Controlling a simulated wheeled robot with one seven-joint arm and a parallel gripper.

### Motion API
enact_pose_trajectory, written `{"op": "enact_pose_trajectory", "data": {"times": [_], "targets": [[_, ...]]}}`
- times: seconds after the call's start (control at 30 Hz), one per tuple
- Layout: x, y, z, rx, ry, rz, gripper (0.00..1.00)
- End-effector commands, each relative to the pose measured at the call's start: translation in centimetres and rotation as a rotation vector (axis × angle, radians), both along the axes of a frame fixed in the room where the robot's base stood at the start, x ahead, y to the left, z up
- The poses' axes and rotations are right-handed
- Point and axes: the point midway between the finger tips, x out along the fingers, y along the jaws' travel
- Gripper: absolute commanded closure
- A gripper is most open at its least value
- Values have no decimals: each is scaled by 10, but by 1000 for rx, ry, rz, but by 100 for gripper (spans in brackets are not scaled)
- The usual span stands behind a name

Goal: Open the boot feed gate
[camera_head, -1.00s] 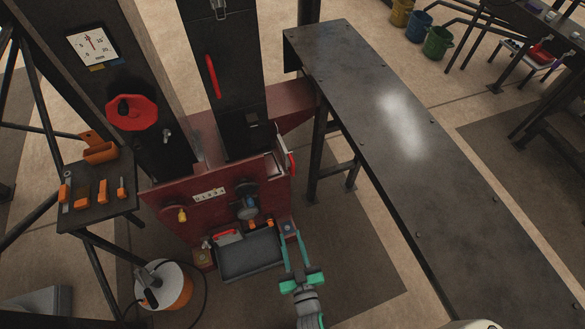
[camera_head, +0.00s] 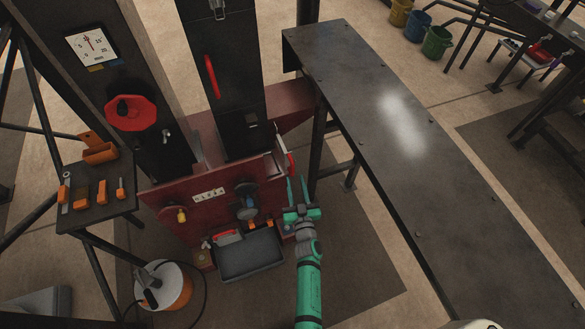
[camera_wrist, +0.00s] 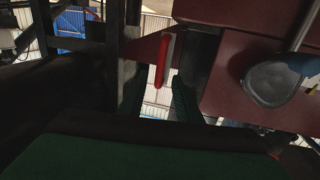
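The likely boot feed gate is a pale plate with a red handle (camera_head: 291,163) at the right side of the red press base (camera_head: 225,203). In the wrist view the red handle (camera_wrist: 162,60) stands upright, above and between my fingers. My gripper (camera_head: 297,181) is just below the handle in the head view, fingers pointing up towards it. In the wrist view my gripper (camera_wrist: 158,97) shows two green fingers apart with nothing between them. I see no contact with the handle. Part of the plate is hidden behind the handle.
A long dark table (camera_head: 385,120) stands close on the right, its legs near my gripper. A dark tray (camera_head: 250,255) sits in front of the base. A round dark knob (camera_head: 246,203) sticks out of the front panel. Open floor (camera_head: 365,265) lies to the right.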

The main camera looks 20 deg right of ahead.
Motion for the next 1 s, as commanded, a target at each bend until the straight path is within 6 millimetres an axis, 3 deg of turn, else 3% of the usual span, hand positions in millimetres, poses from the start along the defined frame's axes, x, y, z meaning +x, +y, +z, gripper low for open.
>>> {"op": "enact_pose_trajectory", "data": {"times": [0.2, 0.4, 0.87, 1.0], "targets": [[37, -6, 1, 1, -1, -1, 69], [59, -10, 0, 1, 0, 0, 69], [69, -11, 0, 1, 0, 0, 69], [69, -11, 0, 1, 0, 0, 98]]}}
